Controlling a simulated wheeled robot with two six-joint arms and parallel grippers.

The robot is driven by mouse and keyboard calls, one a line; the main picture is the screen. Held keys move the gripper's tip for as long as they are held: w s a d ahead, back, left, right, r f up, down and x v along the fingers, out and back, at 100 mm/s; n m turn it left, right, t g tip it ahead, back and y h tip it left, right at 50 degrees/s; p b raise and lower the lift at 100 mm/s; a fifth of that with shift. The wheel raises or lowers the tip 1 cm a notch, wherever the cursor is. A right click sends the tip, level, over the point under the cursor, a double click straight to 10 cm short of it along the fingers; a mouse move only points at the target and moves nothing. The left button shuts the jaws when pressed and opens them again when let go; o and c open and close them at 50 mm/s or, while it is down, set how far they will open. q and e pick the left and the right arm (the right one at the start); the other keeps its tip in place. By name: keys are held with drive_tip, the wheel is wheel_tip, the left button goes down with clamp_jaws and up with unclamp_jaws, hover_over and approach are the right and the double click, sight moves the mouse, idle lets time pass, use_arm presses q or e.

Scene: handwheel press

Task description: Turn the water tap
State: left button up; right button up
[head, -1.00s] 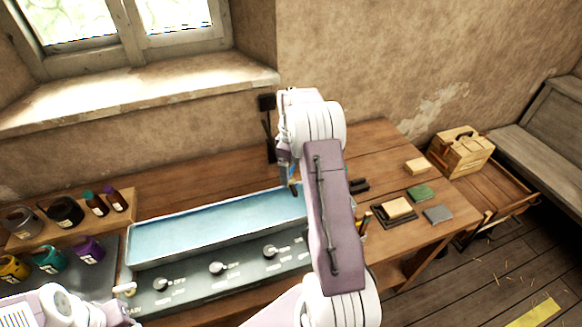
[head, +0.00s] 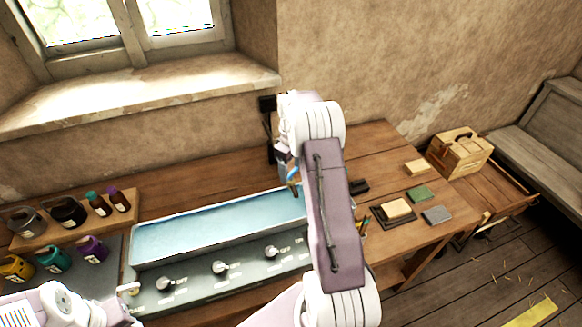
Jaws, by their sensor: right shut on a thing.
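A dark fixture (head: 267,104) with an upright pipe stands against the wall behind the back edge of the table. It appears to be the water tap, and its lower part is largely hidden behind my right arm. My right gripper (head: 293,180) points down at the right end of the water-filled trough (head: 150,243). It is shut on a small part with blue and orange on it, seemingly the tap's handle; the contact is mostly hidden. My left arm shows at the lower left, but its gripper is out of view.
The trough's front panel has several knobs (head: 221,267). Paint jars (head: 54,259) and bottles stand at the left. A brush or soap block (head: 397,208), a green pad (head: 419,194) and a grey pad (head: 437,215) lie at the right. A wooden box (head: 460,153) stands beyond them.

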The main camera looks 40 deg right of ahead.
sight(292, 173)
drive_tip(key=m+p, duration=0.1)
drive_tip(key=m, duration=0.2)
drive_tip(key=shift+r+m, duration=0.1)
drive_tip(key=shift+m, duration=0.2)
drive_tip(key=shift+m+p, duration=0.75)
drive_tip(key=shift+m, duration=0.95)
drive_tip(key=shift+s, duration=0.1)
drive_tip(key=o, duration=1.4)
wheel_tip(292, 173, up, 9)
drive_tip(key=shift+f+b, duration=0.1)
drive_tip(key=shift+b, duration=0.65)
